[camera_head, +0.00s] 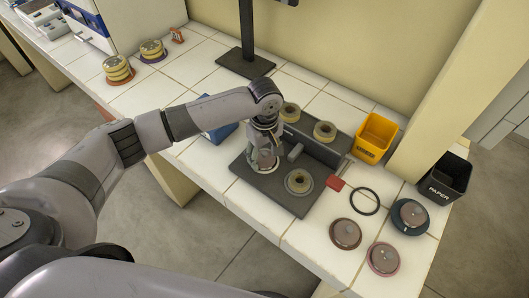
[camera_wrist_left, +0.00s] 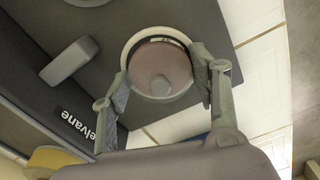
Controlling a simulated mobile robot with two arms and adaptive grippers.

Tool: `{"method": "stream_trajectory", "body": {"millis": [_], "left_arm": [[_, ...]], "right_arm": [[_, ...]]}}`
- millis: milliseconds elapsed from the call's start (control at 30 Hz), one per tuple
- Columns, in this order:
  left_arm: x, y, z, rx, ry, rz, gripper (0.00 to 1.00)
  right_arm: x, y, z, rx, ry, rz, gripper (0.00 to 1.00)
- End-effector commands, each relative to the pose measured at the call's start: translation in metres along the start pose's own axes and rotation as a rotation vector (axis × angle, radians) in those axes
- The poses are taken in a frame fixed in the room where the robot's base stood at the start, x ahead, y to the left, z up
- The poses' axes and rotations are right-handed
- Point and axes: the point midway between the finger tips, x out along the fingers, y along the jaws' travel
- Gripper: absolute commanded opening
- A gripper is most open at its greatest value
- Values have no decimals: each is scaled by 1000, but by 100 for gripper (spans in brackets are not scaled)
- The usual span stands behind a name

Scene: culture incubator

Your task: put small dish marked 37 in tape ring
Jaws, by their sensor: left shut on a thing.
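My left gripper (camera_head: 265,160) is shut on a small round dish (camera_wrist_left: 158,70) at the left of a dark plate. An empty black ring (camera_head: 364,201) lies flat on the white tiles to the right, apart from the gripper. My right gripper is not in view.
Dishes (camera_head: 345,233) (camera_head: 383,258) (camera_head: 410,215) lie near the black ring. A yellow bin (camera_head: 374,138) and black paper bin (camera_head: 445,178) stand behind. Stacked dishes (camera_head: 117,69) stand far left.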

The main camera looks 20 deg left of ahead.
Motion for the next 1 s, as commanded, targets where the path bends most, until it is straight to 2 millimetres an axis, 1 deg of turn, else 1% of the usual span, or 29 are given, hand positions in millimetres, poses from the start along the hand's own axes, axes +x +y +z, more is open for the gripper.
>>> {"method": "stream_trajectory", "body": {"millis": [267, 300, 600, 900, 1000], "left_arm": [[1, 0, 0, 0, 0, 0, 27], [2, 0, 0, 1, 0, 0, 56], [2, 0, 0, 1, 0, 0, 76], [1, 0, 0, 1, 1, 1, 76], [-5, 1, 0, 1, 0, 3, 76]], "right_arm": [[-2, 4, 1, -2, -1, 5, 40], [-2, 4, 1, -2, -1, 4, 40], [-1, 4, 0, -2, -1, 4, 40], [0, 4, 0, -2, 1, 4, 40], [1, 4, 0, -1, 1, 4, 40]]}}
